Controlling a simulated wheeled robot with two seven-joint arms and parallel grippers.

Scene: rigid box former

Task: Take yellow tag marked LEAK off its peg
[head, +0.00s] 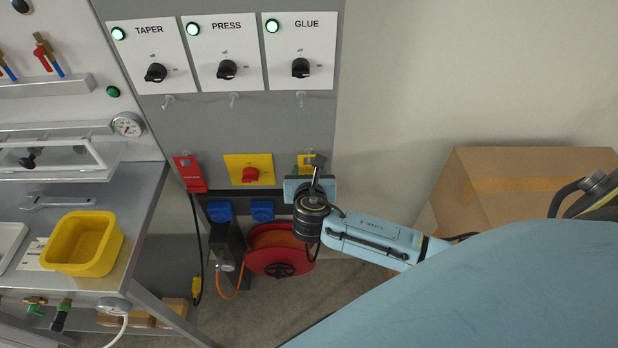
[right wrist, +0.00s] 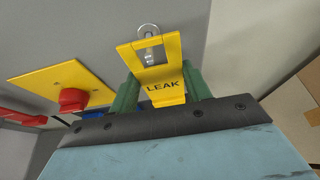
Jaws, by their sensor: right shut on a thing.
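The yellow tag marked LEAK (right wrist: 164,90) shows in the right wrist view, hanging by its square opening from a clear peg (right wrist: 149,42) on the grey panel. In the head view only part of the tag (head: 304,160) shows, behind my right gripper. My right gripper (right wrist: 166,88) is shut on the lower part of the tag, with a green finger on each side. In the head view my right gripper (head: 317,172) is close to the panel at its lower right. My left gripper is not in view.
A red knob (head: 250,174) on a yellow plate sits left of the tag. Blue sockets (head: 262,211) and a red reel (head: 280,258) are below. A cardboard box (head: 520,190) stands at right. A yellow bin (head: 83,243) is on the bench at left.

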